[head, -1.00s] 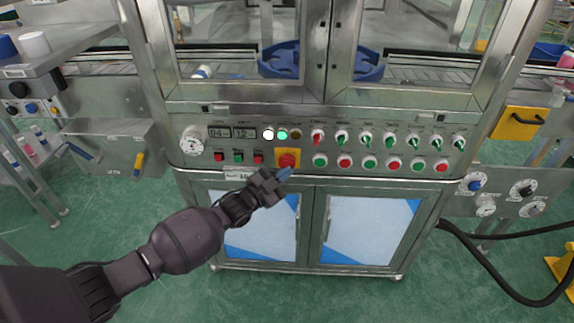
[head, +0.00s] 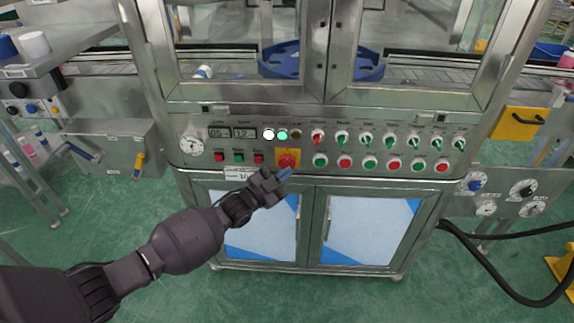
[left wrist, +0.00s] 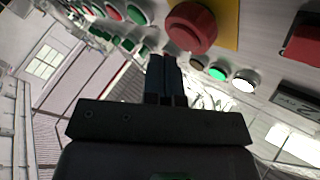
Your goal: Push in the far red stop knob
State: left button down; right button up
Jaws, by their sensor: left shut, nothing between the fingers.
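A red mushroom-shaped stop knob (head: 288,161) sits on a yellow plate in the lower row of the steel machine's control panel. In the left wrist view the knob (left wrist: 191,27) is large, just above and to the right of my fingertips. My left gripper (head: 285,174) is shut and empty, with its blue fingertips just below the knob in the head view. In the left wrist view the shut fingers (left wrist: 163,66) appear apart from the knob. I cannot tell the exact gap in depth. My right gripper is not in view.
Red and green buttons (head: 345,162) flank the knob, with green and red selector switches (head: 364,140) above. Lit lamps (head: 269,134) and small displays (head: 218,132) sit at upper left. Cabinet doors (head: 312,228) are below. A steel table (head: 60,52) stands at left.

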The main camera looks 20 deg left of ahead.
pick_arm(q)
jog(key=shift+w, duration=0.15)
dwell(0.6)
jog(key=shift+w+a, duration=0.15)
jog(key=shift+w, duration=0.15)
jog(key=shift+w+a+b, duration=0.1)
jog(key=shift+w+b, duration=0.25)
dwell(0.8)
jog(key=shift+s+d+p, duration=0.25)
jog(key=shift+s+p, duration=0.15)
jog(key=shift+s, duration=0.4)
